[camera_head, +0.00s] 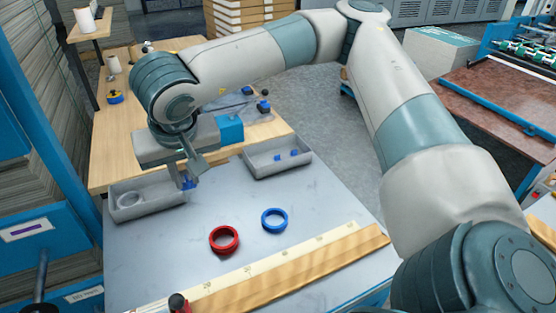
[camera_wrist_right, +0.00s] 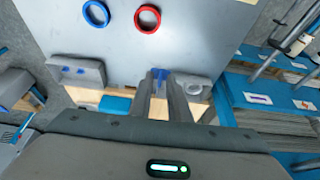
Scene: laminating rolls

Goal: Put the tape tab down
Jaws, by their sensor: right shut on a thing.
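My right gripper (camera_head: 188,178) points down at the right end of the left grey tray (camera_head: 150,212). It is shut on a small blue tape tab (camera_head: 191,184), which also shows between the fingertips (camera_wrist_right: 165,84) in the wrist view (camera_wrist_right: 159,74). I cannot tell whether the tab touches the tray. A pale ring (camera_head: 128,199) lies in the left part of that tray. The right grey tray (camera_head: 290,165) holds two small blue pieces (camera_head: 279,157). A red ring (camera_head: 224,240) and a blue ring (camera_head: 274,220) lie on the grey table top. My left gripper is not in view.
A ruler-edged wooden strip (camera_head: 300,268) runs along the table's front, with a dark red-topped knob (camera_head: 179,302) at its left end. A wooden bench (camera_head: 125,150) stands behind the trays. Blue shelving with paper stacks is at the left. The table between rings and trays is clear.

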